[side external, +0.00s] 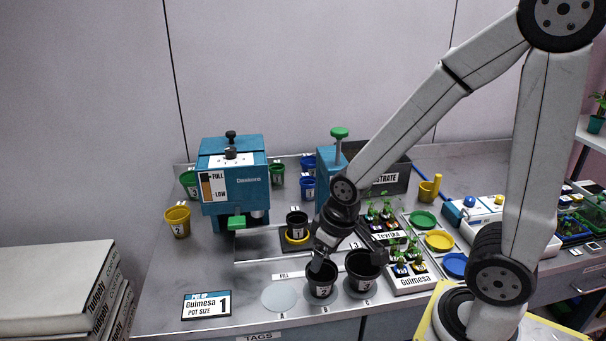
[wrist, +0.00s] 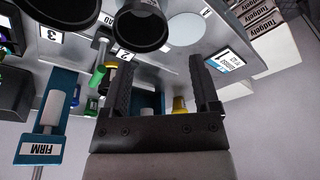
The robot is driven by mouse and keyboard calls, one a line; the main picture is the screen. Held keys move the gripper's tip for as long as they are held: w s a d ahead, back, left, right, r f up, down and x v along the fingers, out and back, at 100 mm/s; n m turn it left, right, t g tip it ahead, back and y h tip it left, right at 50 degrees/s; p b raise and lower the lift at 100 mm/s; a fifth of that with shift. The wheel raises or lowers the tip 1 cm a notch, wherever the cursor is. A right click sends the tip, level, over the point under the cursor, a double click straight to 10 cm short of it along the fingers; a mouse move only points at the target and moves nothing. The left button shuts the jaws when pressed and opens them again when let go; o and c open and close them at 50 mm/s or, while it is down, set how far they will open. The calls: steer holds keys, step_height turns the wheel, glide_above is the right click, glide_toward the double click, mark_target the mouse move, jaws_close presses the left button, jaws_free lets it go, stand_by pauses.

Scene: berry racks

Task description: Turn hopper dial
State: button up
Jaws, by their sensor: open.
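The hopper (side external: 234,178) is a blue box labelled "Dosiera" at the left back, with a FULL-LOW gauge on its front. A black knob (side external: 231,153) stands on top and a green handle (side external: 237,222) sits low at the front. I cannot tell which part is the dial. My gripper (side external: 345,255) is open and empty, low over the front pots, to the right of the hopper and apart from it. Its jaws also show spread in the wrist view (wrist: 162,85). A blue part, probably the hopper, shows between them there, mostly hidden.
Two black pots (side external: 320,285) (side external: 363,270) stand close by my gripper. Another black pot (side external: 297,222) stands before the hopper's right side. A blue press with a green knob (side external: 339,133) stands behind my arm. Seedling trays (side external: 411,282) lie right. The front left counter holds a sign (side external: 207,305).

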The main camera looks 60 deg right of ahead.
steer(key=w+d+r+m, duration=0.1)
steer(key=w+r, duration=0.3)
steer(key=w, duration=0.2)
steer(key=w+r+m, duration=0.2)
steer(key=w+r, duration=0.2)
steer(key=w, duration=0.2)
step_height(320, 180, up, 14)
steer(key=m+g, duration=0.2)
steer(key=m, duration=0.4)
glide_above(230, 148)
steer(key=shift+s, duration=0.35)
steer(key=shift+w+f+g, duration=0.2)
steer(key=shift+w+g, duration=0.1)
steer(key=shift+f, duration=0.2)
steer(key=shift+f, duration=3.75)
jaws_close()
